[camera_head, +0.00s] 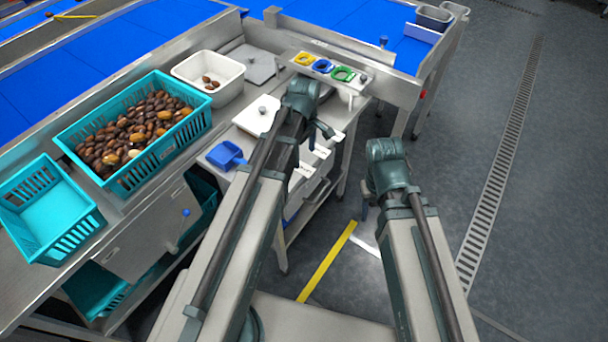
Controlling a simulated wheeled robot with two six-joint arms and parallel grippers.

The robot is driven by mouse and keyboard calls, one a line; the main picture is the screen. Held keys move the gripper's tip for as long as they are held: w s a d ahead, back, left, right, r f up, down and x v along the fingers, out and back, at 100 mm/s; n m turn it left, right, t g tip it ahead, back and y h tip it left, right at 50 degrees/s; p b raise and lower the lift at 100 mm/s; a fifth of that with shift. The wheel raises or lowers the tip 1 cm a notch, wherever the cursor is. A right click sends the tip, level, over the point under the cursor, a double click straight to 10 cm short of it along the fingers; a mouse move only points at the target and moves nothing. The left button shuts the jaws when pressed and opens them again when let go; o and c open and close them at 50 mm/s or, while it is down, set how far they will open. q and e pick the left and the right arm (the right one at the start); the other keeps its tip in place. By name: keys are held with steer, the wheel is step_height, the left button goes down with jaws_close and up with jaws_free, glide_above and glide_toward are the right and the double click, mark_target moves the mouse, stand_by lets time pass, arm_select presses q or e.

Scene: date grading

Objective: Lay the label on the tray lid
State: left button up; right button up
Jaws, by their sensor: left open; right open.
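I cannot make out the label for certain. A white flat piece with a small round knob (250,118) lies on the steel bench, partly behind my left arm; I cannot tell whether it is the tray lid. My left gripper (318,138) is open, over the bench's right edge, to the right of this white piece. Small white pieces (322,152) show close to it; what they are is unclear. My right gripper (366,205) is open and hangs low over the floor, right of the bench, mostly hidden by its own wrist.
A teal crate of dates (183,138), an empty teal crate (88,222) and a white tub (236,88) with a few dates stand left. A blue scoop (225,155) lies nearby. A rack with yellow, blue and green rings (300,68) stands behind. Floor at right is clear.

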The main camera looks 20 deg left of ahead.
mark_target(304, 169)
arm_select(q)
step_height(304, 169, down, 5)
steer(key=b, duration=0.5)
steer(key=shift+f, duration=0.2)
steer(key=shift+r, duration=0.1)
jaws_close()
stand_by(0.5)
